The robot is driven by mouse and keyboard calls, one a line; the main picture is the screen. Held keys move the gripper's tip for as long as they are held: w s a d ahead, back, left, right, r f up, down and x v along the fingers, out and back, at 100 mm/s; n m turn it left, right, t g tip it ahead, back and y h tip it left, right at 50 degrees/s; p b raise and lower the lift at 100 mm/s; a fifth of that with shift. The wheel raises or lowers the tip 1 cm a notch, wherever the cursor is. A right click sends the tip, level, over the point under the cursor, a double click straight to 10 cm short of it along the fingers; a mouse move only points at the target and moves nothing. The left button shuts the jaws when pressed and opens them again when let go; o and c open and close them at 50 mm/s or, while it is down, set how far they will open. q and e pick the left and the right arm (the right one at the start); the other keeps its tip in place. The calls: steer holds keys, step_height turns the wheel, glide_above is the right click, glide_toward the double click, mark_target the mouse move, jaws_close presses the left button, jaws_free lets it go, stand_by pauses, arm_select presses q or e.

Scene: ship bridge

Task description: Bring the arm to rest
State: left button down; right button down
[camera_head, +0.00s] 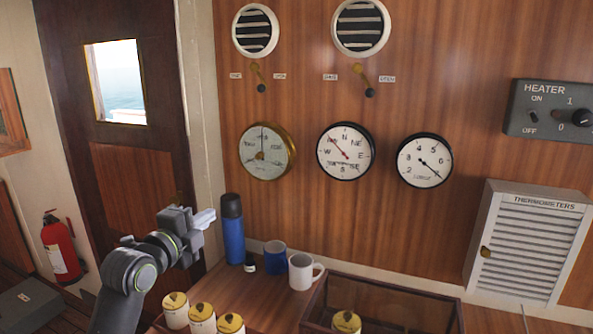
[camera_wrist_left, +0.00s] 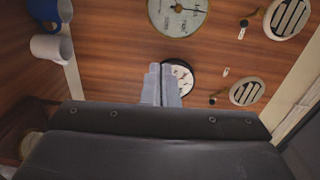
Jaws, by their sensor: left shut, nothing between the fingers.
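My left gripper (camera_head: 204,219) is in front of the door edge at the left of the head view, raised above the counter and just left of the blue flask. Its fingers are shut and hold nothing. In the left wrist view the grey fingertips (camera_wrist_left: 161,85) are together and point toward the wood wall, covering part of a dial (camera_wrist_left: 183,77). My left arm comes in from the lower left. My right gripper is not in view.
A blue flask (camera_head: 232,230), a blue mug (camera_head: 272,257), a white mug (camera_head: 301,271) and several yellow-lidded canisters (camera_head: 203,317) stand on the counter. A wooden tray (camera_head: 400,300) is at right. Wall dials (camera_head: 345,152) and a thermometer cabinet (camera_head: 527,245) hang behind.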

arm_select(q)
steer(key=s+a+f+n+g+y, duration=0.25)
steer(key=s+f+n, duration=0.35)
steer(key=f, duration=0.6)
steer(key=s+a+f+n+g+y, duration=0.2)
steer(key=s+a+f+n+g, duration=0.15)
steer(key=s+f, duration=0.65)
steer(key=s+a+f+n+g+y, duration=0.15)
steer(key=s+f+n, duration=0.25)
steer(key=s, duration=0.5)
steer(key=s+a+f+n+g+y, duration=0.1)
steer(key=s+a+f+n+g, duration=0.15)
steer(key=s+f+n, duration=0.4)
steer(key=s+a+f+n+g+y, duration=0.1)
steer(key=s+f+n+g, duration=0.15)
steer(key=s, duration=0.75)
step_height(320, 180, down, 26)
steer(key=s+a+g, duration=0.2)
steer(key=s+d+f+b, duration=0.1)
steer(key=s+d+f, duration=0.1)
steer(key=s+f, duration=1.2)
steer(key=shift+f+g+h, duration=0.3)
steer(key=shift+f+g, duration=0.15)
steer(key=shift+f, duration=0.45)
